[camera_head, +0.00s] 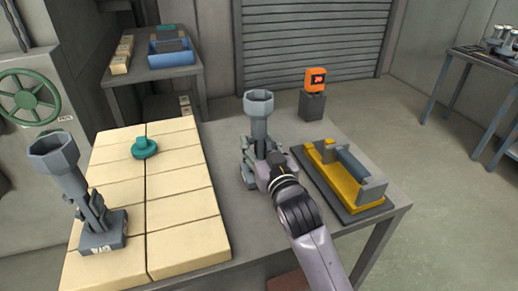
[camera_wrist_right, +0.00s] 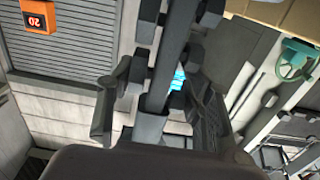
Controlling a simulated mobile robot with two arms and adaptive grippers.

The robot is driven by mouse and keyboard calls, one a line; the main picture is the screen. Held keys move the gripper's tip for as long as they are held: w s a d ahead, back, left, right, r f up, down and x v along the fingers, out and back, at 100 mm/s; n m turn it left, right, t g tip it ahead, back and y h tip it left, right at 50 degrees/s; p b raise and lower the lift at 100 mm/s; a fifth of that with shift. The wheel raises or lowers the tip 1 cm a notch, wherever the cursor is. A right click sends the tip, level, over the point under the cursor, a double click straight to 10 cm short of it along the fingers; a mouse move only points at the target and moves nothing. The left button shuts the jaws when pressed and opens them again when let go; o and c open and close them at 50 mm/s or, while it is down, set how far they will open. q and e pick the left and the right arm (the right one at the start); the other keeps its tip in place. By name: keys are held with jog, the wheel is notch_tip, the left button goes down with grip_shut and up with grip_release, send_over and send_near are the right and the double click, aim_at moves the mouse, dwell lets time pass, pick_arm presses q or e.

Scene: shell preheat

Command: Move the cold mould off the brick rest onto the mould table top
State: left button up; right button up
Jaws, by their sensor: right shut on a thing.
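A grey mould with a tall stem and flared funnel top (camera_head: 258,110) is upright over the grey mould table top (camera_head: 222,150). My right gripper (camera_head: 265,170) is shut on its body; the fingers hide part of it. In the right wrist view the grey stem (camera_wrist_right: 160,90) runs between the fingers. I cannot tell whether its base touches the table. A second, similar mould (camera_head: 62,165) stands upright on the front left of the pale brick rest (camera_head: 180,180), with a small label on its base too small to read. My left gripper is not in view.
A teal knob-like piece (camera_head: 144,148) sits on the bricks. A yellow and grey fixture (camera_head: 345,180) lies right of my gripper. An orange display (camera_head: 315,79) on a dark block stands at the table's back. A side table holds a blue bin (camera_head: 171,52). Bare table shows left of the held mould.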

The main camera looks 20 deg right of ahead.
jog(key=shift+f, duration=0.35)
jog(key=shift+f, duration=0.1)
jog(key=o, duration=1.6)
jog(key=shift+f, duration=0.15)
jog(key=shift+c, duration=0.2)
jog(key=shift+s, duration=0.1)
jog(key=s+b, duration=0.1)
jog(key=s, duration=1.1)
jog(key=shift+d, duration=0.25)
